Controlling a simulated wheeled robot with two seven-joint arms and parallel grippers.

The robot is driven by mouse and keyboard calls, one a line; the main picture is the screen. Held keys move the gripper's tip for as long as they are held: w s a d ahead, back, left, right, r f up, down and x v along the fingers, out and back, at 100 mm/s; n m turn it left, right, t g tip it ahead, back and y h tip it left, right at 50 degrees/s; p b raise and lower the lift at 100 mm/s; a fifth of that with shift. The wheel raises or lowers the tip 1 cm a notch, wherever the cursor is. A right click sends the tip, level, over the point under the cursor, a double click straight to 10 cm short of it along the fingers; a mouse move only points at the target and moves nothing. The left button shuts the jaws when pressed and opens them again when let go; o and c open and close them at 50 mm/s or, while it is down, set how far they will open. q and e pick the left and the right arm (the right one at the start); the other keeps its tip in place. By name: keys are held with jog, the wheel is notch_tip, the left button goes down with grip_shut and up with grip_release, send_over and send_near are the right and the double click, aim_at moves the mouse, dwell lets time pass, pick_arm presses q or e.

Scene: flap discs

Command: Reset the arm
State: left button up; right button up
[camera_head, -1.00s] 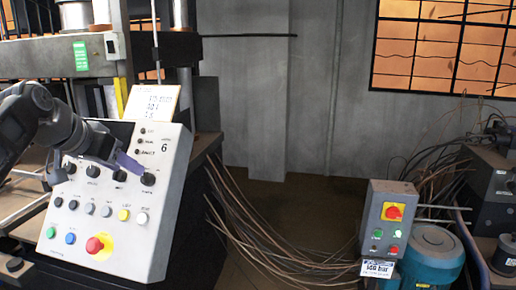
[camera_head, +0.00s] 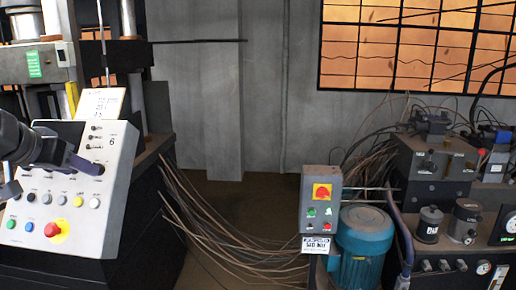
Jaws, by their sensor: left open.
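My left gripper (camera_head: 55,179) comes in from the left edge in the head view. It is open, with its fingers spread in front of the sloped grey control panel (camera_head: 112,205). The other finger is near the left picture edge. Nothing shows between the fingers. Part of the panel's upper left is hidden behind my arm. My right gripper is not in view.
A red button (camera_head: 52,229) on a yellow disc sits low on the panel. A small control box (camera_head: 322,203) and a blue motor (camera_head: 364,243) stand right of centre. Loose cables (camera_head: 205,225) cross the gap. Valve machinery (camera_head: 437,160) fills the right side.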

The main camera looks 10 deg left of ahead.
pick_arm(q)
jog(key=w+d+f+n, duration=0.1)
jog(key=w+d+f, duration=0.1)
jog(key=w+f, duration=0.5)
jog(key=w+d+f+n, duration=0.1)
jog(key=w+d+f, duration=0.25)
jog(key=f, duration=0.55)
jog(key=d+f+g+h, duration=0.1)
jog(key=d+f, duration=0.5)
jog(key=f, duration=0.6)
jog(key=d+f, duration=0.5)
jog(key=f, duration=0.8)
jog(key=s+d+f+g+h, duration=0.1)
jog(key=s+d+f+g, duration=0.1)
jog(key=s+d+f, duration=0.55)
jog(key=s+d+f+g+h, duration=0.15)
jog(key=s+d+f, duration=0.35)
jog(key=s+f, duration=0.5)
jog(key=s+d+f+g, duration=0.2)
jog(key=s+d+f, duration=0.2)
jog(key=s, duration=0.5)
jog(key=s+d+f+g, duration=0.3)
jog(key=s+d+f, duration=0.1)
jog(key=s, duration=0.5)
jog(key=shift+f+m+h, duration=0.3)
jog(key=shift+f+h, duration=0.15)
jog(key=shift+f, duration=0.25)
